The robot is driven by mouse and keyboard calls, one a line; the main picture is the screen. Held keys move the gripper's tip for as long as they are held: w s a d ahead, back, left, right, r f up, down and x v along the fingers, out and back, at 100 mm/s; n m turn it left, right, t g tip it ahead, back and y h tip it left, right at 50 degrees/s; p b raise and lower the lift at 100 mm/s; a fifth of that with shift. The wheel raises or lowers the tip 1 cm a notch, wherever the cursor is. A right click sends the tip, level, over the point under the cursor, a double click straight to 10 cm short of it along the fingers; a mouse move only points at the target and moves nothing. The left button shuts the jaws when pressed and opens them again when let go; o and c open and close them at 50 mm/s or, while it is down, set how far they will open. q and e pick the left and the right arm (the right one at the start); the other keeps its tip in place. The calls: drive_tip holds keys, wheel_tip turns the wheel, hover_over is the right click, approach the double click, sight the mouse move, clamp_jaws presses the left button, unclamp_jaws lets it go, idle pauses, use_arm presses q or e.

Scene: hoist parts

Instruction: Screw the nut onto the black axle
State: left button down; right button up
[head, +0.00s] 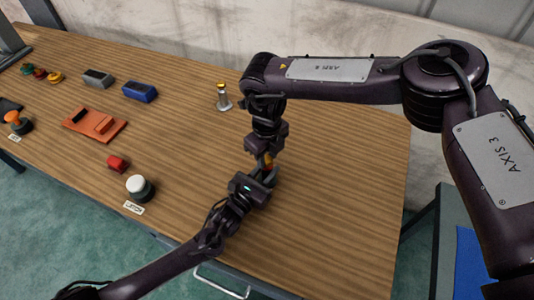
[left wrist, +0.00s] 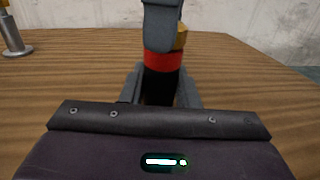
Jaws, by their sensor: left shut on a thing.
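The black axle (left wrist: 160,85) stands about upright in the left wrist view, with a red band (left wrist: 163,62) near its top. My left gripper (left wrist: 160,92) is shut on the axle, one grey finger on each side. The gold nut (left wrist: 181,38) shows above the red band, at the axle's upper end; how far it is threaded is hidden. A grey finger of my right gripper (head: 266,154) covers much of the nut from the front. In the head view both grippers meet over the table around the red and yellow parts (head: 265,163). The right gripper's grip cannot be made out.
A metal post with a gold top (head: 222,97) stands behind the grippers. The wooden table (head: 340,190) is clear at right.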

drive_tip(key=c, duration=0.6)
drive_tip(key=m, duration=1.6)
drive_tip(key=shift+f+m, duration=0.1)
drive_tip(key=shift+m, duration=0.2)
drive_tip(key=m, duration=0.4)
drive_tip(key=shift+d+m, duration=0.1)
drive_tip(key=shift+m, duration=0.3)
drive_tip(key=m, duration=0.8)
drive_tip(key=shift+m, duration=0.3)
drive_tip(key=m, duration=0.4)
drive_tip(key=o, duration=1.2)
drive_tip(key=shift+c, duration=0.2)
